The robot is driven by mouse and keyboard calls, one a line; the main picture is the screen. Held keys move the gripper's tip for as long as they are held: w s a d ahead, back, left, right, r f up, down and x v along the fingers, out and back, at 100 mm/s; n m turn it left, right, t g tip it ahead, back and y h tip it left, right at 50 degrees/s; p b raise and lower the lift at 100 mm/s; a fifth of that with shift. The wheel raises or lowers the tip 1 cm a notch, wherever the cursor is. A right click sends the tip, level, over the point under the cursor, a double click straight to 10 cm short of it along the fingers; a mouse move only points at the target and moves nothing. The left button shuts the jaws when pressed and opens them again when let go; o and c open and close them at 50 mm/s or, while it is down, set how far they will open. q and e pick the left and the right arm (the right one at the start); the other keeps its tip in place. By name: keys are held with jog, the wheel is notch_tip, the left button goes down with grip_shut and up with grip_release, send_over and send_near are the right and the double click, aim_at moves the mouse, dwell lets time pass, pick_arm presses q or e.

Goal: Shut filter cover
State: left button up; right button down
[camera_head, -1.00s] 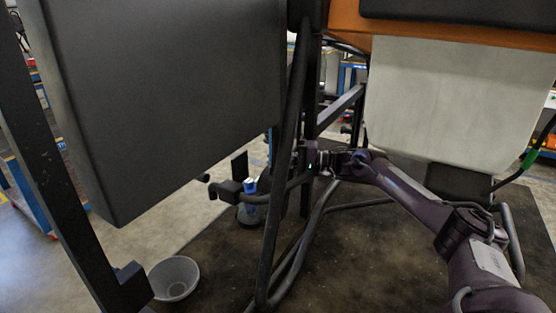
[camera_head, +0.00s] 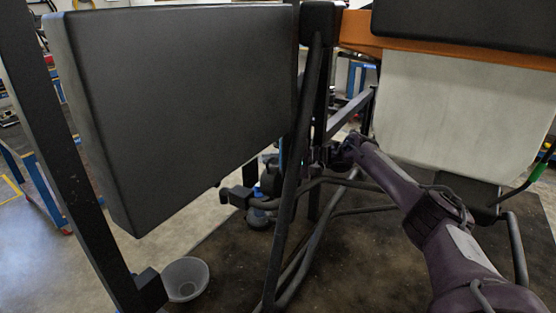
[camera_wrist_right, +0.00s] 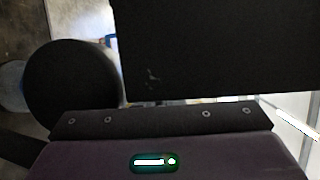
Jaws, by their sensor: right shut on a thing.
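My right gripper (camera_head: 312,158) reaches in from the right behind a slanted black tube of the drone frame, and its fingertips are mostly hidden. It is shut on a dark part, which looks like the filter cover. A dark filter body (camera_head: 270,178) with some blue stands left of the tube, partly hidden by a black pipe end. In the right wrist view a dark round piece (camera_wrist_right: 70,82) is at the left and a flat dark plate (camera_wrist_right: 215,45) fills the upper right. How far the cover is closed cannot be told. My left gripper is not in view.
A large black panel (camera_head: 180,110) fills the upper left, with a black post (camera_head: 75,165) beside it. A white tank (camera_head: 455,115) hangs at the right. Black frame tubes (camera_head: 300,220) cross near my right arm. A grey bowl (camera_head: 184,279) stands on the floor.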

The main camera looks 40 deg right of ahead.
jog(key=c, duration=1.8)
grip_release()
jog(key=shift+f, duration=0.1)
jog(key=shift+s+d, duration=0.1)
